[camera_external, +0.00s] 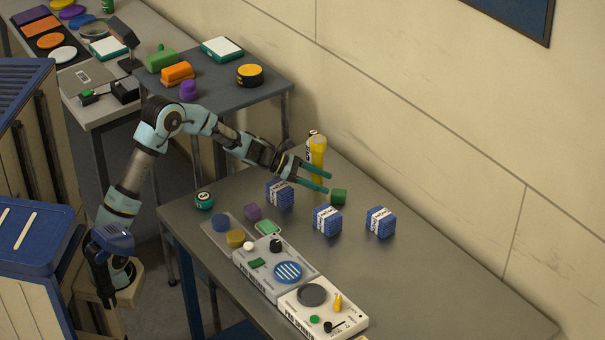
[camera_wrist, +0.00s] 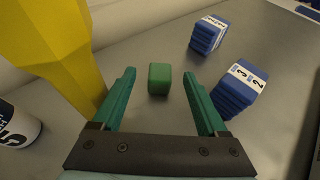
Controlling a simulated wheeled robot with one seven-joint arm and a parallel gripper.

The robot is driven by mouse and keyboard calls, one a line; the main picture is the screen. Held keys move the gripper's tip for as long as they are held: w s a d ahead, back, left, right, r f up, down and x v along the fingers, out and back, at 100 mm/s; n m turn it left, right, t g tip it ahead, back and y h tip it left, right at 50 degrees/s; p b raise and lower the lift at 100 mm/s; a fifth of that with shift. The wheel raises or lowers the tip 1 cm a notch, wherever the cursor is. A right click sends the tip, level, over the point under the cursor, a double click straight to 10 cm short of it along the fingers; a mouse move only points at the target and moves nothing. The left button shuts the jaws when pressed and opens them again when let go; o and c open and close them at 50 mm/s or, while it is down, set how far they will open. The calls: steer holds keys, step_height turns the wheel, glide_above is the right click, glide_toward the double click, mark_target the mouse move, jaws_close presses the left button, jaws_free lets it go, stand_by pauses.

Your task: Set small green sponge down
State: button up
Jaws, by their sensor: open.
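The small green sponge (camera_external: 338,197) is a little green block on the grey table, near the wall side. In the wrist view the sponge (camera_wrist: 159,79) lies just beyond and between the fingertips, with a gap on each side. My gripper (camera_external: 328,182) is open, with its teal fingers pointing at the sponge. In the wrist view my gripper (camera_wrist: 160,75) holds nothing between its fingers. I cannot tell exactly how high the fingers are above the table.
A yellow bottle (camera_external: 316,158) stands close beside my fingers. Blue banded blocks (camera_external: 327,220) stand around the sponge, one (camera_wrist: 238,88) near the right finger. Control panels (camera_external: 275,268) line the table's front edge. The table's right end is clear.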

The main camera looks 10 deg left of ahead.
steer(key=v, duration=0.8)
steer(key=shift+a+b, duration=0.35)
steer(key=shift+s+r, duration=0.1)
